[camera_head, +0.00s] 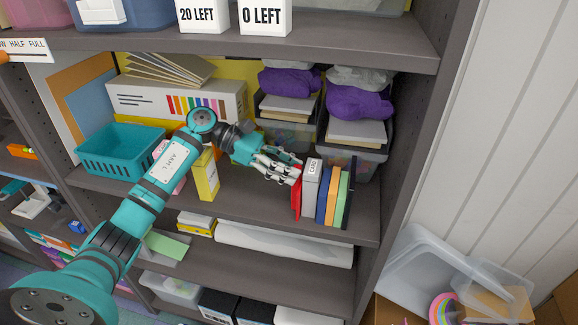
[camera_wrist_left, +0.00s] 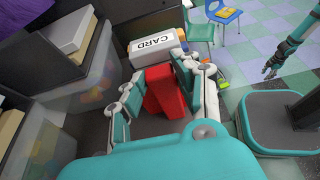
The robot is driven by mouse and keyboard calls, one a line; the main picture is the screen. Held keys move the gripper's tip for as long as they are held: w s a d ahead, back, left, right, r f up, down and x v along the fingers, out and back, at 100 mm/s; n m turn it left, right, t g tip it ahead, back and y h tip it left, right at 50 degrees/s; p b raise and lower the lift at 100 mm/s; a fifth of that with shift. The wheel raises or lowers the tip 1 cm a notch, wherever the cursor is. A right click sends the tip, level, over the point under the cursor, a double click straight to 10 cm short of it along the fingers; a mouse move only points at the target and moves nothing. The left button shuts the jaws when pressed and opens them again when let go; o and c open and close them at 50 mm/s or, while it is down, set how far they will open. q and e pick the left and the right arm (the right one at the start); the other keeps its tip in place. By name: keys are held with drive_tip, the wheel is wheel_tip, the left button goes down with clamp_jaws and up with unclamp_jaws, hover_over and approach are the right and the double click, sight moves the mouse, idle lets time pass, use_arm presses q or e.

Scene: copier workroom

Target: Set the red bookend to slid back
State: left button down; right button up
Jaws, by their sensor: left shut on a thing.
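The red bookend (camera_head: 296,203) stands at the left end of a short row of upright binders on the middle shelf. In the left wrist view the red bookend (camera_wrist_left: 163,92) sits between the fingers of my left gripper (camera_wrist_left: 158,98). In the head view my left gripper (camera_head: 297,172) reaches in from the left and is shut on the bookend, covering its upper part. The grey binder (camera_head: 310,187) marked CARD is right beside the bookend. My right gripper (camera_wrist_left: 271,69) hangs far off at the upper right of the wrist view, too small to tell its jaws.
Blue, orange and green binders (camera_head: 332,196) stand right of the grey one. Clear bins (camera_head: 352,150) with purple bundles stand behind. A teal basket (camera_head: 118,155) and a yellow box (camera_head: 206,176) are to the left. The shelf front (camera_head: 255,207) left of the bookend is bare.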

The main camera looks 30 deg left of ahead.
use_arm(q)
drive_tip(key=a+b, duration=0.2)
drive_tip(key=s+a+b, duration=0.1)
drive_tip(key=a, duration=0.1)
drive_tip(key=shift+s+a+b, duration=0.1)
drive_tip(key=shift+a+b, duration=0.25)
drive_tip(key=shift+a, duration=0.05)
drive_tip(key=c, duration=1)
unclamp_jaws()
drive_tip(key=shift+o, duration=0.2)
drive_tip(key=shift+r, duration=0.15)
wheel_tip(320, 180, up, 10)
